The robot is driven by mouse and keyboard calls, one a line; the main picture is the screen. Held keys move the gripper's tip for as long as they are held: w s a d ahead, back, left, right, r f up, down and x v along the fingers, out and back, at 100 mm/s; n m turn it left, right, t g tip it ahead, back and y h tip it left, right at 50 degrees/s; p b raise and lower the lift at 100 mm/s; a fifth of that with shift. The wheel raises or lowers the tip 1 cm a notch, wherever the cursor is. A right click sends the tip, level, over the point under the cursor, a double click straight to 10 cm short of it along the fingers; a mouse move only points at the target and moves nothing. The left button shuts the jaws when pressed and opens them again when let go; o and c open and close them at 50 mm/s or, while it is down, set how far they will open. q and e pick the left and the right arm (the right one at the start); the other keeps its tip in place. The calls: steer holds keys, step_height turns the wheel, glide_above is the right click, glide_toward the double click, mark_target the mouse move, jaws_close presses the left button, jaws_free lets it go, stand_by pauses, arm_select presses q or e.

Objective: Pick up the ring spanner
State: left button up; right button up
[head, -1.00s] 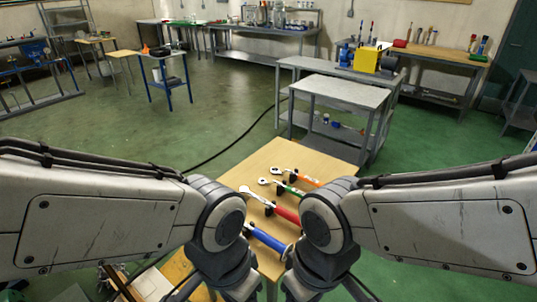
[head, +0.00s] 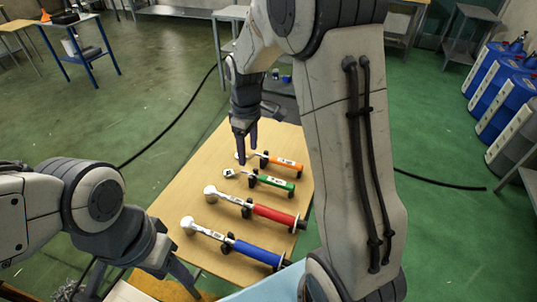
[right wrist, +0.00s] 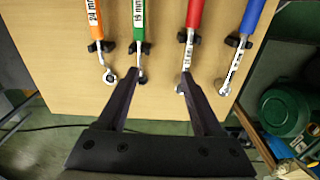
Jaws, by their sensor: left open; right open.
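Several torque-style wrenches lie side by side on a small wooden table (head: 165,200), in dark holders. Their handles are orange (head: 286,164), green (head: 276,182), red (head: 273,213) and blue (head: 258,253), with metal heads at the left. The orange tool's head (right wrist: 108,77) and the green tool's head (right wrist: 139,79) look ring-like; I cannot tell for certain which is the ring spanner. My right gripper (head: 247,157) is open and empty, pointing down near the orange and green heads. In the right wrist view its fingers (right wrist: 158,80) spread between the green and red tools. My left gripper (head: 180,285) is open at the table's near-left side, partly cut off.
Blue drums (head: 500,85) stand at the far right. A blue-legged stand (head: 80,45) is at the upper left. A black cable (head: 165,135) runs across the green floor. A green round object (right wrist: 285,112) lies beside the table in the right wrist view.

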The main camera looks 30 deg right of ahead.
steer(key=w+d+f, duration=0.2)
steer(key=d+f, duration=0.1)
steer(key=d, duration=0.3)
steer(key=w+d+f, duration=0.2)
steer(key=d+f, duration=0.1)
steer(key=d, duration=0.4)
glide_above(288, 162)
steer(key=f, duration=0.4)
steer(key=shift+w+a+f, duration=0.2)
steer(key=shift+a+f, duration=0.1)
steer(key=shift+a, duration=0.05)
steer(key=f, duration=0.4)
steer(key=f+p, duration=0.1)
steer(key=f, duration=0.1)
steer(key=shift+s+d+f, duration=0.2)
steer(key=shift+d, duration=0.15)
jaws_close()
steer(key=shift+w+r, duration=0.1)
